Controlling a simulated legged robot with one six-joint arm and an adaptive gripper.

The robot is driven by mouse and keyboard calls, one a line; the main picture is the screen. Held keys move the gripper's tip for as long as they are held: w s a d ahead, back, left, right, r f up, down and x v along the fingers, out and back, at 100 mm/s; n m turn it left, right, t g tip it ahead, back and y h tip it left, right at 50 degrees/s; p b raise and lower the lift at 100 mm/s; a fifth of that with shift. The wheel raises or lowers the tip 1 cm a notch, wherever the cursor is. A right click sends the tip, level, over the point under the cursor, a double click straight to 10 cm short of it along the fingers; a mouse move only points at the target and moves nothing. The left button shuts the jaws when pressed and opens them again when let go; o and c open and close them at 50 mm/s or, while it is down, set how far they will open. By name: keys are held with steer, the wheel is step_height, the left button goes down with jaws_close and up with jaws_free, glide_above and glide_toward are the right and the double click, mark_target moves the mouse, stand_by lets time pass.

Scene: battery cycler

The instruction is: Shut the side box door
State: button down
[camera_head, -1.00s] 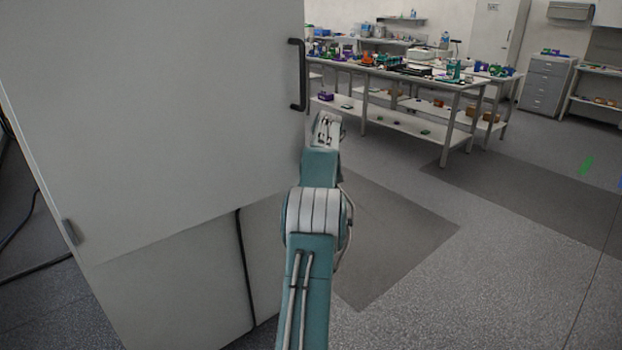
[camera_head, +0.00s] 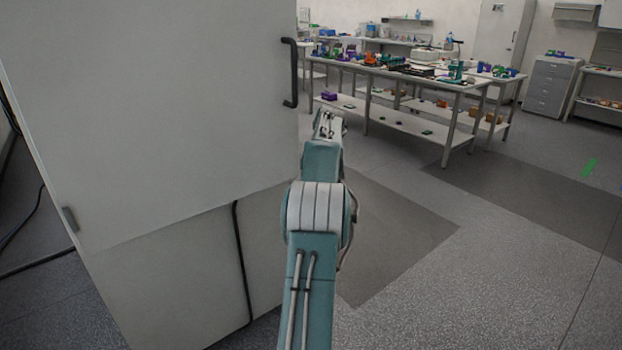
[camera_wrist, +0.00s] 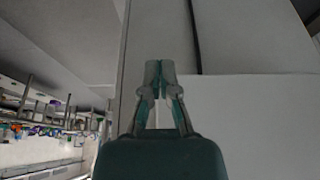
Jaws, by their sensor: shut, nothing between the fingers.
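The side box door (camera_head: 150,110) is a large pale grey panel filling the left of the head view. Its black handle (camera_head: 291,72) is on the right edge, and a small grey hinge (camera_head: 69,218) is low on the left. Whether it stands ajar is hard to tell. In the wrist view, which looks upside down, my gripper (camera_wrist: 159,72) is shut and empty. Its fingertips lie over the pale panels near their edge; contact cannot be told. The door (camera_wrist: 250,125) also shows there.
A workbench (camera_head: 440,84) with coloured items stands behind, and a drawer cabinet (camera_head: 550,85) at the back right. The floor (camera_head: 480,270) to the right is clear. Black cables lie at left.

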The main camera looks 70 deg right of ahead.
steer(key=d+v, duration=0.1)
steer(key=v, duration=0.6)
steer(key=w+a+r+n, duration=0.1)
steer(key=w+a+r, duration=0.2)
steer(key=w+a, duration=0.5)
steer(key=w+a+r, duration=0.4)
steer(key=w+a, duration=0.2)
steer(key=a, duration=0.4)
steer(key=w+a+r+n, duration=0.1)
steer(key=w+a, duration=0.1)
steer(key=a, duration=0.7)
steer(key=w+a+n, duration=0.1)
steer(key=w+a, duration=0.1)
steer(key=a, duration=0.8)
steer(key=s+a+f+n+t+y, duration=0.1)
steer(key=s+a, duration=0.1)
steer(key=a, duration=0.6)
steer(key=s+a+f, duration=0.2)
steer(key=s+a, duration=0.1)
steer(key=a, duration=0.5)
steer(key=s+a+f+n+y, duration=0.1)
steer(key=s+a+f+n, duration=0.1)
steer(key=s+a+f, duration=0.6)
steer(key=s+a, duration=0.2)
steer(key=a, duration=0.1)
steer(key=shift+s+a+f+t, duration=0.2)
steer(key=shift+a+f+t, duration=0.2)
